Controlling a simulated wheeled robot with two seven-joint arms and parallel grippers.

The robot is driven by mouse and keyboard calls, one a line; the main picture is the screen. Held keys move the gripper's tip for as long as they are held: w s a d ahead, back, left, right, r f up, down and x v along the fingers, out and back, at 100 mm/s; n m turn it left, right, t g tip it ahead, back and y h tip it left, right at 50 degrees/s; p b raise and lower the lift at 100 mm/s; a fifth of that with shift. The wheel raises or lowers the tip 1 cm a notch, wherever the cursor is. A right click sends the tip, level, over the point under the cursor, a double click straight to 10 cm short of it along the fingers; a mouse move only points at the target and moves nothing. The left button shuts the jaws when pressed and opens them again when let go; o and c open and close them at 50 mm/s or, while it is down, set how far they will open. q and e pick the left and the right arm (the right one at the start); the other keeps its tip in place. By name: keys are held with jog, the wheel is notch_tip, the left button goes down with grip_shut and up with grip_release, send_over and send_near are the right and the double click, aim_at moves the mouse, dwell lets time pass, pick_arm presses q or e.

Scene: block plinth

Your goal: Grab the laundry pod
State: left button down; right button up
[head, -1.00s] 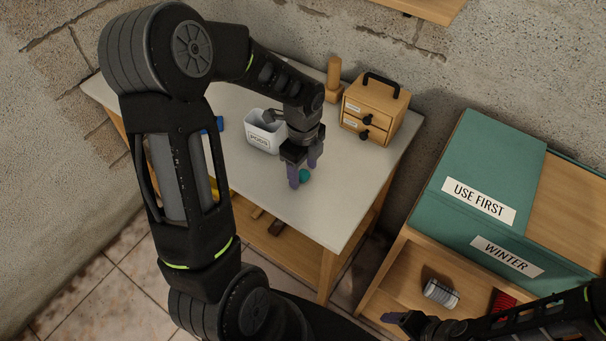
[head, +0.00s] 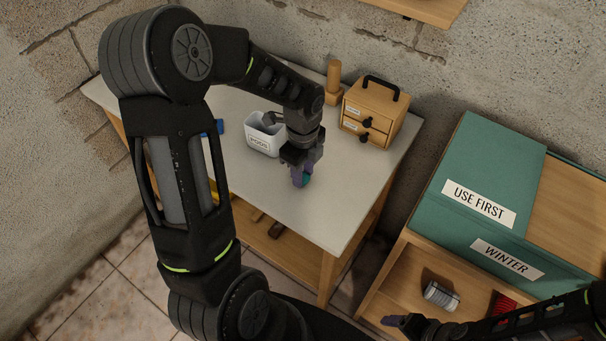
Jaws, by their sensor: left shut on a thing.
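The laundry pod (head: 306,179) is a small teal thing at the white table's front part, in the head view. My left gripper (head: 301,180) points down and is shut on it. I cannot tell whether the pod touches the table. A white tub (head: 262,141) with a label reading PODS stands just behind and left of the gripper. My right gripper (head: 397,321) shows only in part at the bottom right, away from the table. I cannot tell whether it is open.
A small wooden drawer box (head: 371,112) with a black handle and a wooden bottle-like piece (head: 333,83) stand at the table's back. The white tabletop (head: 352,180) is clear to the right. A green-topped cabinet (head: 478,180) holds a can (head: 441,294) at the lower right.

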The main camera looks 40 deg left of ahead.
pick_arm(q)
notch_tip(320, 180, up, 10)
dwell(0.5)
dwell(0.5)
